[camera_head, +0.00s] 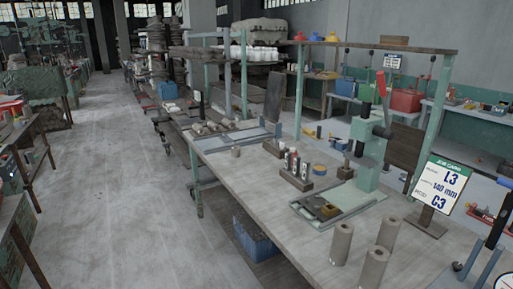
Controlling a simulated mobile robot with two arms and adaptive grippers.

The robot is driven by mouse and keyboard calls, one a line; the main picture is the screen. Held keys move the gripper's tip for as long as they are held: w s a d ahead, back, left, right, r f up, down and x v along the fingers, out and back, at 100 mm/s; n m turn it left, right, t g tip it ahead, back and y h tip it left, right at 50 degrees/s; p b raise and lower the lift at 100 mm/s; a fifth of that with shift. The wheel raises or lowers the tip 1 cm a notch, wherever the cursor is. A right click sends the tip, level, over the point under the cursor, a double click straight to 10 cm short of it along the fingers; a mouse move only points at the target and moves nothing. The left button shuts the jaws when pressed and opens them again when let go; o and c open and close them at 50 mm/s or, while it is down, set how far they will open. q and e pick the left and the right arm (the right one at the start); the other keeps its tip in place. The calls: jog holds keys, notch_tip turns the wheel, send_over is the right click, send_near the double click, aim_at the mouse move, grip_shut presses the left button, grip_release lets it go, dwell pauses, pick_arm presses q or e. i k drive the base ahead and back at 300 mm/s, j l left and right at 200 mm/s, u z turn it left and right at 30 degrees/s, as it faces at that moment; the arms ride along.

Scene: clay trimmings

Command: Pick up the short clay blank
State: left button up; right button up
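Three grey-brown clay cylinders stand upright at the front of the workbench: one at left (341,244), one at back right (387,234) and one nearest me (374,268), its base close to or past the lower picture edge. I cannot tell for sure which of these is shortest. Several grey-brown cylinders (207,128) lie at the far end of the bench. Neither of my grippers is in view.
A green press (368,165) with a red handle stands behind the three cylinders, with a metal tray (345,204) before it. A job card (442,185) reads L3, 140 mm, C3. A dark stand (490,245) is at right. The floor left of the bench is clear.

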aim_at(236, 150)
jog(key=i+j+z, duration=0.1)
jog(key=z, duration=0.35)
jog(key=i+j+z, duration=0.1)
jog(key=z, duration=0.35)
jog(key=j+z, duration=0.25)
jog(key=z, duration=0.2)
jog(key=i+j+z, duration=0.15)
jog(key=j+z, duration=0.2)
jog(key=j, duration=0.65)
jog(key=j+z, duration=0.35)
jog(key=j, duration=0.65)
jog(key=k+j+z, duration=0.1)
jog(key=j+z, duration=0.25)
jog(key=j, duration=0.65)
